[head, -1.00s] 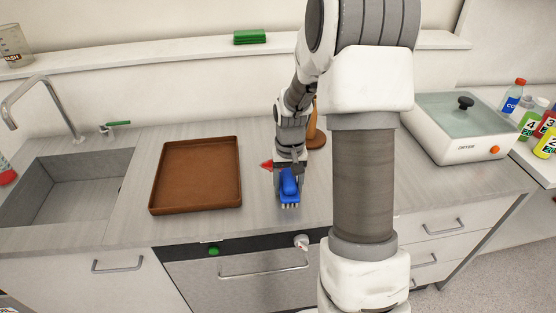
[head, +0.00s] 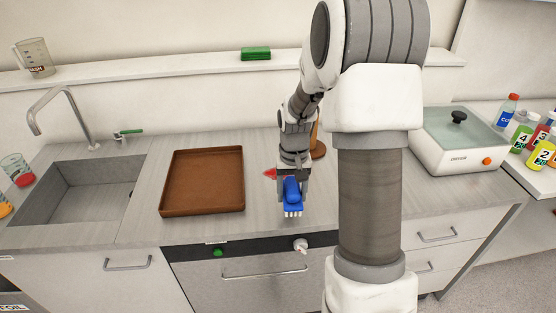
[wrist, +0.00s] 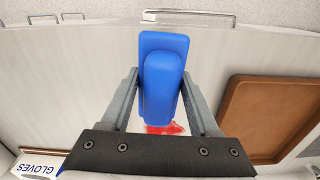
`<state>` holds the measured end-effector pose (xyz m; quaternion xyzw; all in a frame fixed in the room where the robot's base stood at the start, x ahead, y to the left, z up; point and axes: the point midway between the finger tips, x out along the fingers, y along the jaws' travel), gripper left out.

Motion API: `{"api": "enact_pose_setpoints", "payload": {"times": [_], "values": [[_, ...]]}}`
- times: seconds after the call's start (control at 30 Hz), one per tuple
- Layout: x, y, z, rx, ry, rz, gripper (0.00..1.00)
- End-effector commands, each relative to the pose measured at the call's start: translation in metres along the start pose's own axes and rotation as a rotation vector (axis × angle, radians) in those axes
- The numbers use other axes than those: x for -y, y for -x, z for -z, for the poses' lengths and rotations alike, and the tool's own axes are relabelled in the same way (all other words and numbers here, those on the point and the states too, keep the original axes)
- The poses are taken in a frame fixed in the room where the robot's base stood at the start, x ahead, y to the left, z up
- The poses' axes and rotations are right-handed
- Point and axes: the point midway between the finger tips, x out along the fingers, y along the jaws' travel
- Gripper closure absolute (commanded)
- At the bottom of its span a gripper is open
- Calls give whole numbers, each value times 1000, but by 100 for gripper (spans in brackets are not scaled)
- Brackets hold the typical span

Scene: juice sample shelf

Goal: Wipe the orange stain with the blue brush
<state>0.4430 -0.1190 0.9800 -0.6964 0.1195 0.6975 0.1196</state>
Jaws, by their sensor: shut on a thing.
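My gripper (head: 291,182) is shut on the blue brush (head: 292,193), with its pale bristles pointing down at the worktop, near its front edge. In the wrist view the brush (wrist: 163,75) sits between the two fingers (wrist: 163,100). I cannot tell whether the bristles touch the worktop. A small red shape (head: 270,173) shows just left of the gripper. It also shows in the wrist view (wrist: 165,129), partly hidden by the brush; I cannot tell if it is a stain or an object. No clearly orange stain shows on the worktop.
A brown tray (head: 202,211) lies left of the gripper. A brown bottle-like thing (head: 318,150) stands close behind my arm. The sink (head: 90,195) is further left. A white lidded bath (head: 455,158) and several bottles (head: 540,153) are at the right.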

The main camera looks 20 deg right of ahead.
Motion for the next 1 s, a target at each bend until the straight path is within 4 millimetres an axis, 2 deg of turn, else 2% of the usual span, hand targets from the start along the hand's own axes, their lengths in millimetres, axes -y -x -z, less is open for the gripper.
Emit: {"api": "enact_pose_setpoints", "payload": {"times": [0.03,0.4,1.0], "values": [[1,9,1,-1,0,0,90],[3,38,3,-1,1,0,90],[3,39,3,-2,2,0,90]]}}
